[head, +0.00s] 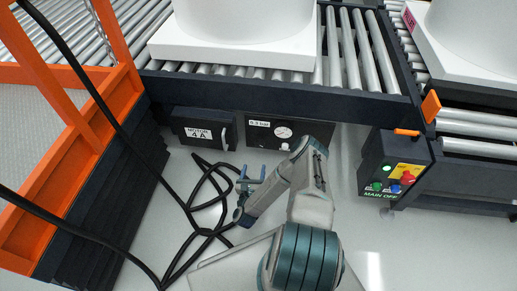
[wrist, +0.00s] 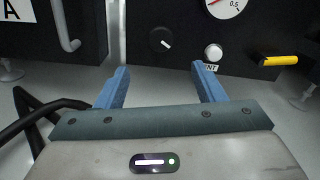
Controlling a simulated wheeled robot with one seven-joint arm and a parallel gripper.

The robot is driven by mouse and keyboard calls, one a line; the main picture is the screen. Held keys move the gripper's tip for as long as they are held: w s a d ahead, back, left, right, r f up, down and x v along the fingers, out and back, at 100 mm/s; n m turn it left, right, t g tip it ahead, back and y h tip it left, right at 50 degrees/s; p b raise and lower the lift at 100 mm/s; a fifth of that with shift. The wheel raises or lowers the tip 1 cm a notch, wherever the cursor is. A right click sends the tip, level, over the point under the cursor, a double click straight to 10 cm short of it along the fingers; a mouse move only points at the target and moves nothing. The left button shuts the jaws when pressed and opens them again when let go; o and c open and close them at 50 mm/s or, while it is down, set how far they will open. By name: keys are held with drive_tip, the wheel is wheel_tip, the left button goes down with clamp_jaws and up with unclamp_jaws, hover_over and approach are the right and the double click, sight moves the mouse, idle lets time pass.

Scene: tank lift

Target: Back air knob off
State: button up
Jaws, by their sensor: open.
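The air panel (head: 262,128) is a black box under the conveyor, with a round white gauge (head: 283,132). In the wrist view a round black knob (wrist: 161,40) with a short white mark sits on its face. The mark slants toward the lower right. The gauge (wrist: 226,5) shows partly at the top edge, with a white button (wrist: 213,52) below it. My gripper (wrist: 160,76), with blue fingers, is open and empty. It also shows in the head view (head: 251,178), in front of and below the panel. The knob lies ahead, between the finger lines, apart from them.
A yellow-tipped lever (wrist: 280,60) sticks out right of the button. The motor 4A box (head: 200,131) with a handle is left of the panel. Black cables (head: 205,200) lie on the floor. A main-off control box (head: 395,165) stands right; an orange frame (head: 75,120) stands left.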

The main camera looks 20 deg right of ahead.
sight(259, 144)
drive_tip(key=b+x, duration=0.5)
drive_tip(key=x, duration=0.7)
drive_tip(key=shift+w+d+f, duration=0.1)
drive_tip(key=shift+d, duration=0.05)
drive_tip(key=shift+w+d+b, duration=0.3)
drive_tip(key=shift+w+d, duration=0.05)
drive_tip(key=shift+w, duration=0.2)
drive_tip(key=c, duration=1)
